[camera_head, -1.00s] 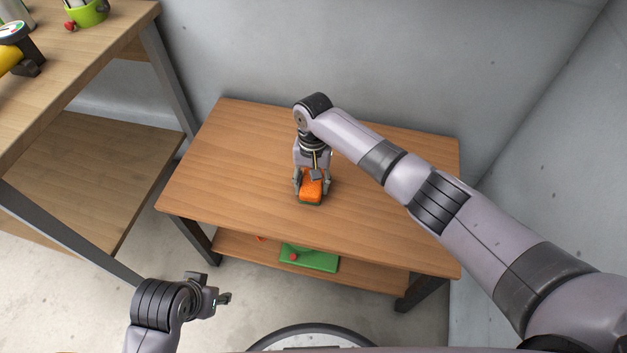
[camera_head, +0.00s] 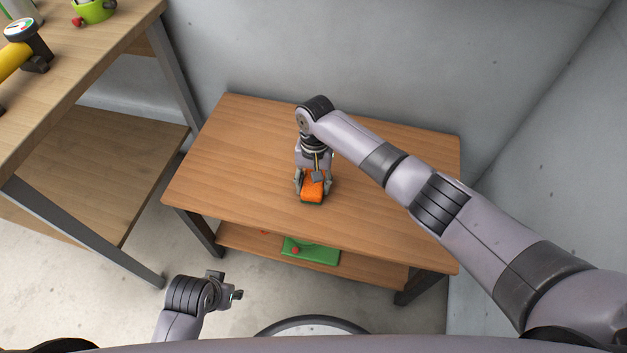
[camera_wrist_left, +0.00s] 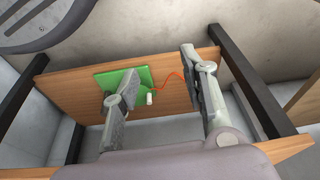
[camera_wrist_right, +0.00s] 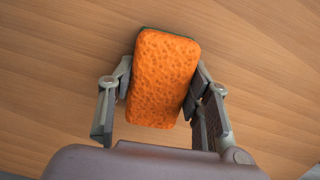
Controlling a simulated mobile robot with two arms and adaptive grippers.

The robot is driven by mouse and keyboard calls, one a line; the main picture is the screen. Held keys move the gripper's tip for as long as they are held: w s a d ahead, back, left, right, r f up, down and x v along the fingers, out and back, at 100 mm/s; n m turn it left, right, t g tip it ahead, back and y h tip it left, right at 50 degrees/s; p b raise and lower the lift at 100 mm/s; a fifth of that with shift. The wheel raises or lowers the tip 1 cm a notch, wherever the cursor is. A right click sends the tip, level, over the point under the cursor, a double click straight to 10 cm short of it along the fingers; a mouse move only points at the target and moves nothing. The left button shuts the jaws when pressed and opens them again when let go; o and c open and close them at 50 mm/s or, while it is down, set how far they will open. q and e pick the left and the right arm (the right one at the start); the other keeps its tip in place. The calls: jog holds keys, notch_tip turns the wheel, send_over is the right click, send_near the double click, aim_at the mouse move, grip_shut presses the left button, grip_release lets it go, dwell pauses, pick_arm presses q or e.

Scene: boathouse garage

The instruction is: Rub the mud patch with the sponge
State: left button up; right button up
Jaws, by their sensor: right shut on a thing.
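An orange sponge (camera_head: 312,190) with a dark green layer underneath is at the middle of the wooden table top (camera_head: 240,150), near its front half. My right gripper (camera_head: 314,186) is shut on it from above; the right wrist view shows the sponge (camera_wrist_right: 162,78) between the two fingers. The sponge is at or just above the wood; I cannot tell if it touches. No mud patch shows; it may be hidden under the sponge or gripper. My left gripper (camera_head: 230,291) is over the floor in front of the table, its fingers apart and empty in the left wrist view (camera_wrist_left: 158,95).
A workbench (camera_head: 90,75) stands at left with a green pot (camera_head: 95,12) and a yellow tool (camera_head: 14,60). Grey walls close the back and right.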

aim_at(340, 197)
jog(key=shift+s+d+p, duration=0.15)
jog(key=shift+d+p, duration=0.5)
jog(key=shift+p, duration=0.15)
jog(key=shift+s+d+r+p, duration=0.1)
jog(key=shift+d+p, duration=0.4)
jog(key=shift+p, duration=0.15)
jog(key=shift+s+d+p, duration=0.15)
jog(key=shift+d+p, duration=0.4)
jog(key=shift+p, duration=0.1)
jog(key=shift+s+d+p, duration=0.25)
jog(key=shift+d+p, duration=0.5)
jog(key=shift+p, duration=0.05)
jog(key=shift+s+d+p, duration=0.2)
jog(key=shift+d+p, duration=0.3)
jog(key=shift+d, duration=0.15)
pick_arm(q)
jog(key=s+a+f+g, duration=0.1)
jog(key=s+a+f, duration=0.1)
jog(key=s+f, duration=1.2)
jog(key=shift+s+f+g, duration=0.15)
jog(key=shift+f+g, duration=0.15)
jog(key=shift+f, duration=2.15)
pick_arm(e)
jog(key=shift+d+f, duration=0.2)
jog(key=shift+d, duration=0.1)
pick_arm(q)
jog(key=shift+s+p, duration=0.1)
jog(key=shift+p, duration=0.2)
pick_arm(e)
jog(key=shift+s, duration=0.1)
